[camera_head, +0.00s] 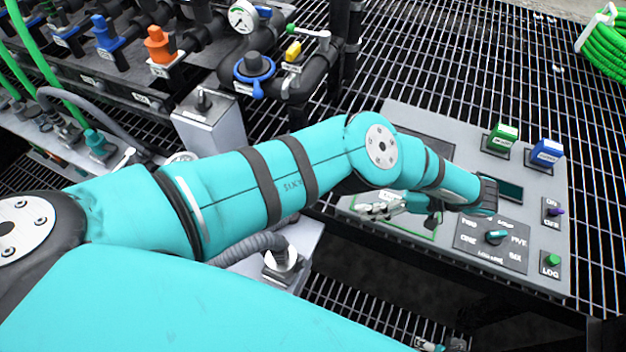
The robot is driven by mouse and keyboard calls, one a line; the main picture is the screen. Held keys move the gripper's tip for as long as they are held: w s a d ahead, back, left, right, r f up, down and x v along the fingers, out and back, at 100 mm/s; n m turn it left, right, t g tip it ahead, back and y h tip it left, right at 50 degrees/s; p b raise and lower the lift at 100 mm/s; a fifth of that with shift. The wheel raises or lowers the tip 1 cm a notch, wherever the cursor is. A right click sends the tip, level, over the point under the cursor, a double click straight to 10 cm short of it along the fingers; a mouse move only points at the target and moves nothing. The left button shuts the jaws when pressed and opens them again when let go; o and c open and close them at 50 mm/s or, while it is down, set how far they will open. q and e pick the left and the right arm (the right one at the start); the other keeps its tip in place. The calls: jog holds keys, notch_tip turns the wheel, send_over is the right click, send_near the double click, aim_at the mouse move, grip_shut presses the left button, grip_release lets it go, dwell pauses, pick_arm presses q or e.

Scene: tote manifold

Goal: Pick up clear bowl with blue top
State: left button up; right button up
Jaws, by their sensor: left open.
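I cannot make out a clear bowl with a blue top for certain. My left arm crosses the view from the left and bends over the grey control panel. My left gripper (378,208) is partly behind the arm, low over the panel's left part. It is open, and I see nothing held in it. A small grey and teal part at the bottom edge may be my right gripper (440,344).
The grey panel (400,118) carries a green switch (503,137), a blue switch (546,152), a rotary dial (496,237) and a green button (552,260). Dark pipes and valves, including an orange one (160,45), fill the upper left. A green hose coil (605,45) is at the top right.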

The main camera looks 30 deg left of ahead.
pick_arm(q)
jog(key=shift+t+y, duration=0.3)
jog(key=shift+y, duration=0.1)
jog(key=x, duration=0.3)
jog(key=w+r+x, duration=0.1)
jog(key=x, duration=0.7)
jog(key=shift+w+a+r, duration=0.3)
jog(key=shift+a, duration=0.25)
jog(key=shift+x, duration=3.15)
jog(key=shift+w, duration=0.15)
jog(key=c, duration=1.3)
